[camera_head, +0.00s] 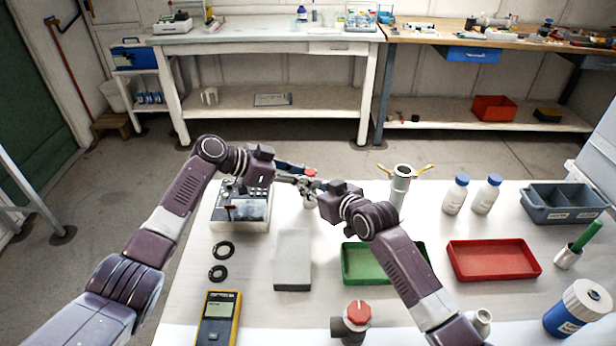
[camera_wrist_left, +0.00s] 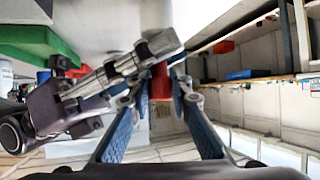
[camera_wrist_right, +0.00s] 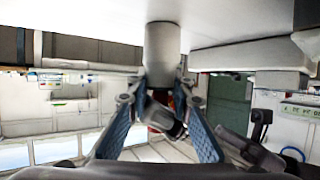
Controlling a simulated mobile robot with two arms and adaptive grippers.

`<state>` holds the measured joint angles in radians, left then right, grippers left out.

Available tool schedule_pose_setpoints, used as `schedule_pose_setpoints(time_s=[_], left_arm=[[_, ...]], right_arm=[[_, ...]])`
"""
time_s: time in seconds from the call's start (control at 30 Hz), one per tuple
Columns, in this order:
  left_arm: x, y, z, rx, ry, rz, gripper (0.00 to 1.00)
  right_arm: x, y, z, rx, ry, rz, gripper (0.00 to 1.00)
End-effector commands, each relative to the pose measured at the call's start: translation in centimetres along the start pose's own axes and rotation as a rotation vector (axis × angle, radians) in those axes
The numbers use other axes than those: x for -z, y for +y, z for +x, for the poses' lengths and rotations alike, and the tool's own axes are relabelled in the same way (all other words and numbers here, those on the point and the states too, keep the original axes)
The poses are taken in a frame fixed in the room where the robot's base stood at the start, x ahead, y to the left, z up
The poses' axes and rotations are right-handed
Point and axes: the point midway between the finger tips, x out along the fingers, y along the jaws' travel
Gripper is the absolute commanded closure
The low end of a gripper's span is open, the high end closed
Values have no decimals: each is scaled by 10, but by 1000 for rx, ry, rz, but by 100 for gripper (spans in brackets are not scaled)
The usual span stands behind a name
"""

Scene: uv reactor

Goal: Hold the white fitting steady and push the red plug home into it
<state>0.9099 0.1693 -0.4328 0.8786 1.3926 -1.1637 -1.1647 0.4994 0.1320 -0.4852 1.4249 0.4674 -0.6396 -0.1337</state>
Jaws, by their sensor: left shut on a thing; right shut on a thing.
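The red plug (camera_head: 310,172) shows above the table between my two grippers in the head view. My left gripper (camera_head: 301,181) is shut on it; in the left wrist view the plug (camera_wrist_left: 160,82) sits between the blue fingers. My right gripper (camera_head: 314,190) is shut on the white fitting, mostly hidden in the head view. In the right wrist view the fitting (camera_wrist_right: 162,48) is a pale cylinder between the fingertips. The plug is above the fitting, close to it. The grippers hide the joint, so I cannot tell how deep the plug sits.
Below are a grey block (camera_head: 293,260), a green tray (camera_head: 362,280) and a device (camera_head: 240,222). A pale pipe with yellow handles (camera_head: 402,180) stands right of my right gripper.

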Motion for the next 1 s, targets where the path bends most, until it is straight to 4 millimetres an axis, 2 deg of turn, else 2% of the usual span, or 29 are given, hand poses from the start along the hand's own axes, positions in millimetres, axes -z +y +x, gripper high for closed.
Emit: schedule_pose_setpoints(time_s=[0.03,0.4,1.0], left_arm=[[6,4,4,-6,11,3,100],[0,3,6,-4,8,3,100],[5,2,4,-3,9,2,100]], right_arm=[[2,-11,1,18,5,1,100],[3,-11,1,18,6,1,100],[4,-11,1,18,8,0,100]])
